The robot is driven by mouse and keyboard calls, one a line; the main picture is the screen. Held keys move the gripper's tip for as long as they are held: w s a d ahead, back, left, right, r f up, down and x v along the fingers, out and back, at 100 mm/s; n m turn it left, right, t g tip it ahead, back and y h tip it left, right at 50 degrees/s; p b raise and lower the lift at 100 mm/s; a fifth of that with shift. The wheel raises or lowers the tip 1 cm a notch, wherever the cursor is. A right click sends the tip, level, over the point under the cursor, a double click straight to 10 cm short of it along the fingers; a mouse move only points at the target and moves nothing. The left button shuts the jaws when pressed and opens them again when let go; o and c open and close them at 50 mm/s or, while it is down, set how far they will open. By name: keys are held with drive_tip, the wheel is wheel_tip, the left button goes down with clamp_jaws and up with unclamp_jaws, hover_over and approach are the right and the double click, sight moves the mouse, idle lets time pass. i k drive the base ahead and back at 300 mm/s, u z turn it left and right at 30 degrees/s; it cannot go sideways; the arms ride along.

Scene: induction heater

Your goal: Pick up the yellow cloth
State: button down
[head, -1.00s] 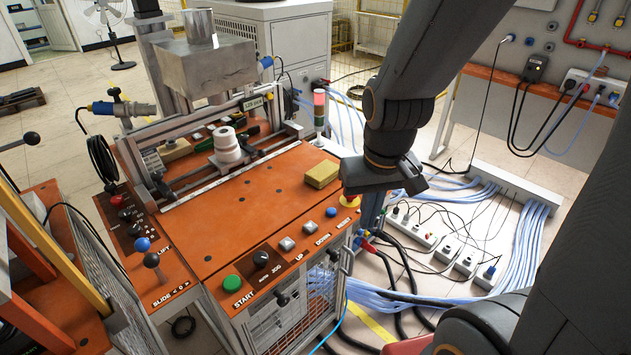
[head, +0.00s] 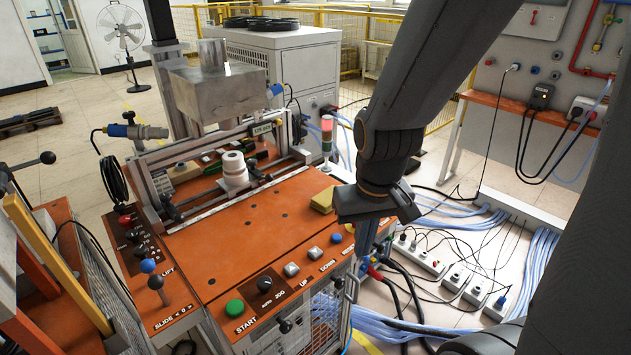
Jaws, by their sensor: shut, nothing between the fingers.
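The yellow cloth (head: 322,201), a small folded block, lies on the right part of the orange machine top, near its right edge. My gripper (head: 362,238) hangs just to the right of the cloth and reaches down past the machine's right edge. It overlaps the cloth's right side in the picture; whether it touches the cloth I cannot tell. The fingers are small and partly dark against the machine's side, and they look shut with nothing held.
A white stacked cylinder (head: 233,171) stands on the rail behind the orange top (head: 240,232). A red and green signal light (head: 327,135) rises behind the cloth. Buttons and a green START button (head: 235,308) line the front edge. Cables and power strips (head: 455,279) lie on the floor at right.

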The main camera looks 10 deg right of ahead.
sight(322, 202)
drive_tip(key=u, duration=0.55)
drive_tip(key=k, duration=1.3)
drive_tip(key=u, duration=0.05)
drive_tip(key=i, duration=0.45)
drive_tip(key=z, duration=0.6)
drive_tip(key=i, duration=1.25)
drive_tip(key=u, duration=0.65)
